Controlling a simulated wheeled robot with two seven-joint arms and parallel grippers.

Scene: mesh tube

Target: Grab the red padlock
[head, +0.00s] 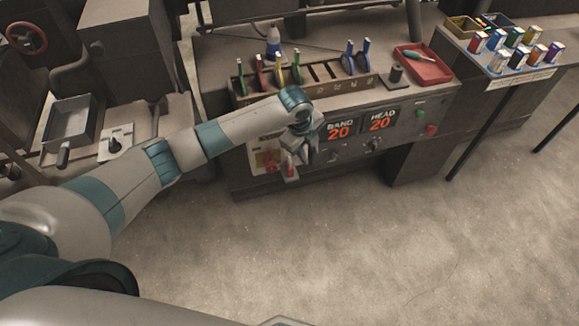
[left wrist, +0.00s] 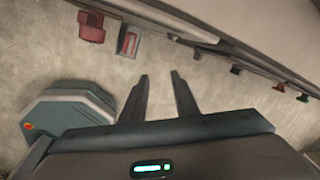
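A small red item that looks like the padlock (head: 270,168) hangs at the pale panel on the left of the machine's front. In the left wrist view a red block (left wrist: 91,27) and a grey-and-red piece (left wrist: 129,41) stick out at the upper left; I cannot tell for sure which one is the padlock. My left gripper (head: 308,154) is in front of the machine, just right of these red items. In the left wrist view its two fingers (left wrist: 160,76) are apart with nothing between them. My right gripper is in neither view.
The machine's front carries BAND and HEAD displays (head: 360,125), knobs and a red button (head: 431,130). A tool rack (head: 310,82) and a red tray (head: 422,66) stand on top. A side table (head: 500,70) holds several small boxes. The floor in front is clear.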

